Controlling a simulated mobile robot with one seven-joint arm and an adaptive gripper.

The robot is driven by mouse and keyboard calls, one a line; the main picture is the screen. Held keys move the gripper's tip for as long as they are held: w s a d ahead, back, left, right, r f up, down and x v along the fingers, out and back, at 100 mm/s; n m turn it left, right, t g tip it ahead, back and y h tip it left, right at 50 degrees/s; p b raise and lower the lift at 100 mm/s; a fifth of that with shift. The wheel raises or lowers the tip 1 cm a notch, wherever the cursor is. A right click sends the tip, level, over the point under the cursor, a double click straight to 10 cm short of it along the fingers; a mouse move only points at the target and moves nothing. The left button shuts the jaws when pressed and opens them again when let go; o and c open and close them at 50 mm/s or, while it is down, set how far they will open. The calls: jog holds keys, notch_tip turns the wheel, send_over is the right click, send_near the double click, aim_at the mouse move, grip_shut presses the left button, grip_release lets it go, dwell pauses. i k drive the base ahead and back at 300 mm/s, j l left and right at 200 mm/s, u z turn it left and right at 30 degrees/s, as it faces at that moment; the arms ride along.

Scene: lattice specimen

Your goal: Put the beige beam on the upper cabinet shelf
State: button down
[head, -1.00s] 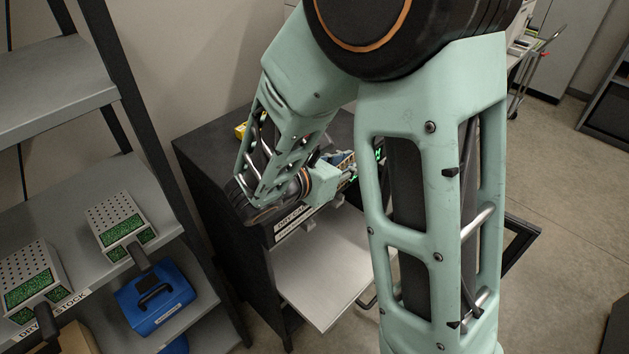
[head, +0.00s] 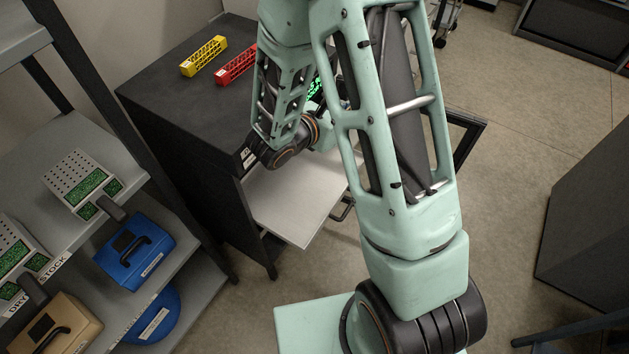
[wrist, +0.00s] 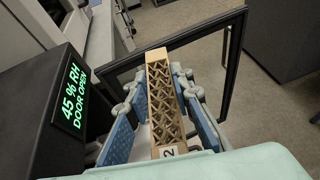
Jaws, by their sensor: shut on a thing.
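The beige beam (wrist: 166,95), a lattice bar with a "2" label on its near end, is between the blue-padded fingers of my gripper (wrist: 165,105) in the wrist view. My gripper is shut on it. In the head view my arm hides the gripper and the beam. The dark cabinet (head: 185,130) stands left of and behind my arm. A pale shelf (head: 290,205) sticks out from its front, below my wrist; I cannot tell whether it is the upper one. The cabinet's inside is hidden.
The framed cabinet door (wrist: 232,60) stands open; it also shows in the head view (head: 470,140). A display (wrist: 75,95) reads "45 % RH DOOR OPEN". A yellow beam (head: 204,56) and a red beam (head: 236,67) lie on the cabinet top. A rack (head: 150,200) with cases is at left.

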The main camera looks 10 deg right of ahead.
aim_at(305, 183)
jog(key=k+j+z, duration=0.1)
jog(key=z, duration=0.35)
jog(key=k+j+z, duration=0.1)
jog(key=z, duration=0.3)
jog(key=k+z, duration=0.1)
jog(key=z, duration=0.35)
jog(key=k+z, duration=0.15)
jog(key=z, duration=0.25)
jog(key=k+z, duration=0.1)
jog(key=z, duration=0.35)
jog(key=u, duration=0.5)
jog(key=k+j+u, duration=0.1)
jog(key=u, duration=0.4)
jog(key=j+u, duration=0.1)
jog(key=u, duration=0.4)
jog(key=j+u, duration=0.1)
jog(key=u, duration=0.35)
jog(key=j+u, duration=0.15)
jog(key=u, duration=0.35)
jog(key=j+u, duration=0.15)
jog(key=u, duration=0.35)
jog(key=k, duration=0.05)
